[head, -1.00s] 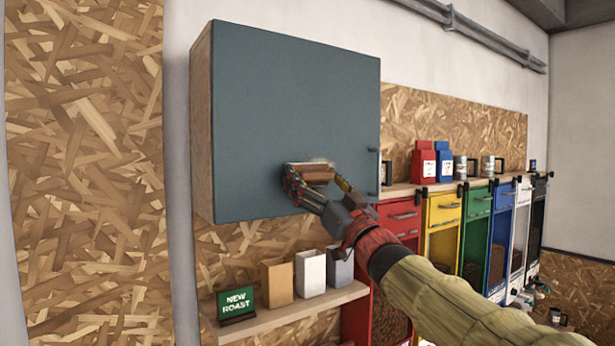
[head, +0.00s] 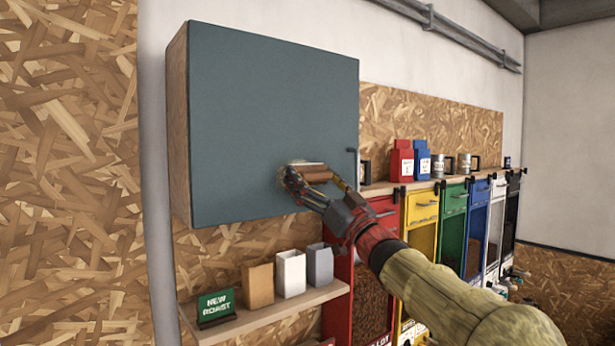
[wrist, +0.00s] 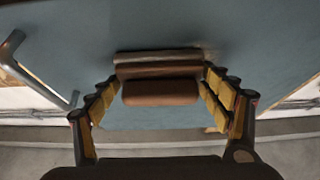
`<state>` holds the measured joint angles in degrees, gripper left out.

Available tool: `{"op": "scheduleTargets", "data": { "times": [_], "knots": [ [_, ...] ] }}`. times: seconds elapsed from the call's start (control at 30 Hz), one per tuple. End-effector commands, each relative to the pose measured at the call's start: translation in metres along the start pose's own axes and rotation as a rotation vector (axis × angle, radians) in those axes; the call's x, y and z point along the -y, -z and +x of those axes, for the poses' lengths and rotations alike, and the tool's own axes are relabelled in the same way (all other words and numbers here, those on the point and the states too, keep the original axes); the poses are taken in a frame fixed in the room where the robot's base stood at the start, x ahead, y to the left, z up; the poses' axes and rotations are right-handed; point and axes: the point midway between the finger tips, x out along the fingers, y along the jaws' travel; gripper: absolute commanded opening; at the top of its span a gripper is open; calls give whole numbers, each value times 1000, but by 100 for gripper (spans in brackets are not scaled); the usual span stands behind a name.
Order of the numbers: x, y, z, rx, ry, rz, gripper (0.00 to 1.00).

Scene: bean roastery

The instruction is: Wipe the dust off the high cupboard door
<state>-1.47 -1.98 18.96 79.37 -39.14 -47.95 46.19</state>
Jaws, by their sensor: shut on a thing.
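The high cupboard door (head: 265,95) is a flat blue-grey panel, closed, with a dark handle (head: 352,165) at its lower right. My gripper (head: 316,181) is shut on a brown wiping block (head: 316,168) at the door's lower middle. A pale dust patch (head: 292,164) shows at the block's upper left; the block hides any dust behind it. In the wrist view, the brown block (wrist: 160,93) sits between both fingers, its far side at or very near the door (wrist: 230,25). Exact contact cannot be told.
Below the cupboard, a shelf (head: 270,305) holds a green sign (head: 216,305) and several small bags. To the right stand coloured bean bins (head: 420,208) under a counter with a red bag (head: 402,160), a blue bag (head: 422,160) and cans.

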Motion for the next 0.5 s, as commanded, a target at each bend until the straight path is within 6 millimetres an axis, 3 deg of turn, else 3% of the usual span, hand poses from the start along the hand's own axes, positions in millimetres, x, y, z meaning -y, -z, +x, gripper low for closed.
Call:
{"op": "scheduleTargets", "data": {
  "times": [0.5],
  "knots": [
    [-34,0,0,0,-1,0,59]
  ]
}}
